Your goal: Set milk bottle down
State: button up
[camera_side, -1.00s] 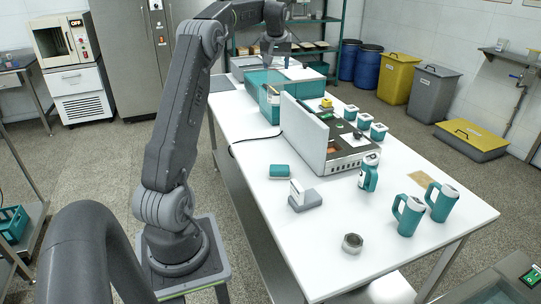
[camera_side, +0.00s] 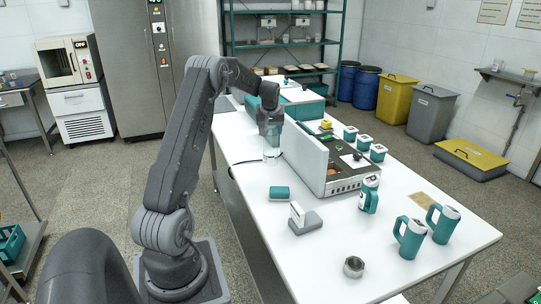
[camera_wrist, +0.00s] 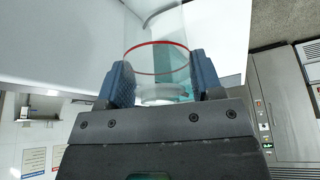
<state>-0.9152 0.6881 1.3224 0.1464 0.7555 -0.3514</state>
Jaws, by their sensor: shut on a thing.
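The milk bottle (camera_side: 272,148) looks clear, like glass, and hangs below my gripper (camera_side: 270,128) in the side view. It looks upright beside the left side of the white panel. I cannot tell whether its base touches the table. In the wrist view my gripper (camera_wrist: 156,88) has its two blue-grey pads on either side of the clear bottle (camera_wrist: 160,58), which shows a red ring and a pale white part between the pads. The pads cover part of its sides.
The white table (camera_side: 285,245) bears an upright white panel (camera_side: 304,157) on a dark appliance (camera_side: 348,178). The table's front left is clear.

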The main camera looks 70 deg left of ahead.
aim_at(270, 142)
jog(key=shift+f, duration=2.85)
jog(key=o, duration=1.1)
jog(key=shift+o, duration=0.2)
